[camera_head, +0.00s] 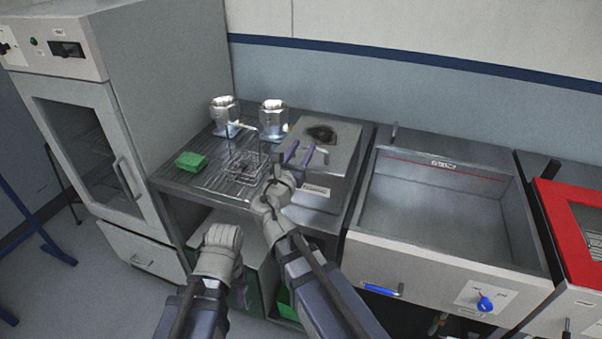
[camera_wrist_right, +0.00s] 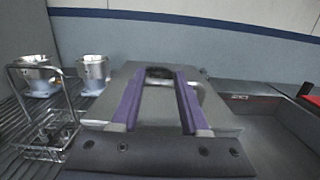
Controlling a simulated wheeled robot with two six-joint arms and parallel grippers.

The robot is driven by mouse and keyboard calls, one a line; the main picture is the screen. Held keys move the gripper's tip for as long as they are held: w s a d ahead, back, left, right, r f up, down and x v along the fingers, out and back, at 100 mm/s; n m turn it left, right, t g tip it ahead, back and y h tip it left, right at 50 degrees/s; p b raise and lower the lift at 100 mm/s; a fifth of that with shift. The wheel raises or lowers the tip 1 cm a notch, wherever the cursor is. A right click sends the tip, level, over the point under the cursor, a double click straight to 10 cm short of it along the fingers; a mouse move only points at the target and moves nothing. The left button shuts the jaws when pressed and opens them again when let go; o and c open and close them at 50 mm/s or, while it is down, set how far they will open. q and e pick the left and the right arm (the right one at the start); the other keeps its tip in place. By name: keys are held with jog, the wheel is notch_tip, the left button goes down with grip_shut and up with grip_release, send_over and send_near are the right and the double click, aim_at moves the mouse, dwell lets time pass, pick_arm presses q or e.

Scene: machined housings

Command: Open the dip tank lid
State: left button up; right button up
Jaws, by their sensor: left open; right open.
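The dip tank appears to be the squat grey metal box with a label on its front. Its lid (camera_head: 340,139) is down, with a dark round patch near the back. The lid also shows beyond my fingers in the right wrist view (camera_wrist_right: 158,105). My right gripper (camera_head: 299,151) is open, its purple fingers pointing toward the lid from the front left. In the right wrist view the open fingers (camera_wrist_right: 160,100) frame the lid, with nothing held. I cannot tell whether they touch it. My left wrist is low, in front of the bench; its fingers are hidden.
A wire basket (camera_head: 245,167) with a tall handle stands left of the tank, near a green block (camera_head: 191,160). Two shiny metal housings (camera_head: 225,115) (camera_head: 273,118) stand behind. An open empty basin (camera_head: 435,205) lies to the right. A grey oven cabinet (camera_head: 165,75) stands left.

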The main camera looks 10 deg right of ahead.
notch_tip(320, 180, down, 3)
jog(key=b, duration=0.3)
jog(key=shift+s+a+f+t+b, duration=0.1)
jog(key=shift+a+f+t+b, duration=0.05)
jog(key=shift+t+b, duration=0.25)
jog(key=shift+s+h+b, duration=0.15)
jog(key=shift+h+b, duration=0.2)
jog(key=shift+h, duration=0.05)
jog(key=shift+a, duration=0.1)
